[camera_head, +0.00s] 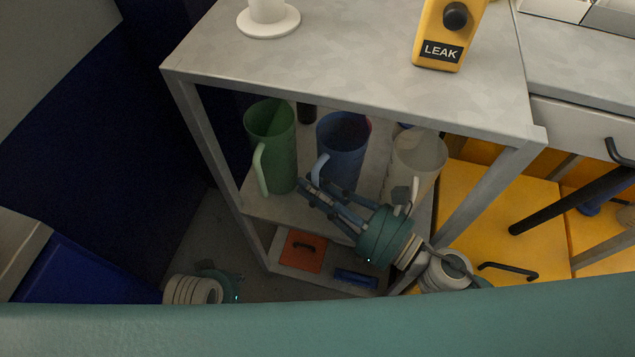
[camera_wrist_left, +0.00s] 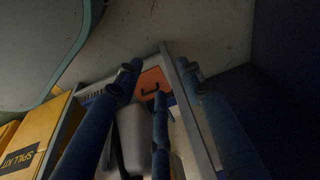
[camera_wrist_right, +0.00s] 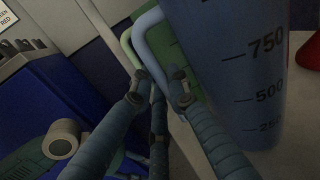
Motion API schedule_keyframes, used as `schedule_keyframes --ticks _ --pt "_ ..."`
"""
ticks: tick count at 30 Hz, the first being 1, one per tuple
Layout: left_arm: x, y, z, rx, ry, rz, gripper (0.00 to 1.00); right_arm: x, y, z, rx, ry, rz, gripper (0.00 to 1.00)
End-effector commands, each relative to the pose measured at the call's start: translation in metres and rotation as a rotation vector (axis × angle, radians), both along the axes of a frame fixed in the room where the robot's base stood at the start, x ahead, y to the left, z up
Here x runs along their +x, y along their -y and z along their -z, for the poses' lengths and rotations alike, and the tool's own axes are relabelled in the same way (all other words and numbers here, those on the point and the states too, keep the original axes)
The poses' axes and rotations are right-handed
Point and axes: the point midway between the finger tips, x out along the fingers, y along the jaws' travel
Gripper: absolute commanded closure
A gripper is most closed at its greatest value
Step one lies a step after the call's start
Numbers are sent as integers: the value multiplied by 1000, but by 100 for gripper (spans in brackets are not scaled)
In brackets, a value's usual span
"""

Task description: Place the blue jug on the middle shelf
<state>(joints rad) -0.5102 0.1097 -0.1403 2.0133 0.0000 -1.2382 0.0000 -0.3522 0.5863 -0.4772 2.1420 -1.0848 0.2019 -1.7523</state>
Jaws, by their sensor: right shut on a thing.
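The blue jug (camera_head: 342,138) is between a green jug (camera_head: 271,140) and a clear whitish jug (camera_head: 420,152), over the middle shelf (camera_head: 262,207) of a grey rack. It looks upright; my gripper hides its base in the head view, so contact with the shelf is unclear. My right gripper (camera_head: 309,189) reaches in from the front, shut on the blue jug's pale handle (camera_wrist_right: 158,45). The right wrist view shows the jug's scale marks (camera_wrist_right: 235,70) close by. My left gripper (camera_wrist_left: 160,75) is open and empty, low and left of the rack.
The rack's top (camera_head: 340,55) overhangs the jugs and carries a yellow leak detector (camera_head: 445,35) and a white round-based object (camera_head: 268,20). An orange box (camera_head: 302,250) and a blue item (camera_head: 356,278) are on the bottom shelf. Yellow cabinets (camera_head: 500,215) stand right.

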Motion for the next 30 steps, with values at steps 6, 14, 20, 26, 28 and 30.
schedule_keyframes --ticks 6,14,20,26,28,30 --pt "0 0 -1 0 -1 0 62 0 0 -1 0 1 0 100" --pt "1 0 -7 -1 4 0 62 0 0 2 -1 2 0 100" --pt "1 0 -11 -1 5 -1 62 0 0 3 -1 1 0 83" --pt "3 1 -15 -2 12 -1 62 0 0 3 -1 1 0 66" --pt "3 1 -15 -2 12 -1 62 0 0 3 -1 1 0 66" --pt "2 1 -15 -2 11 -1 62 0 0 3 -1 1 0 66"
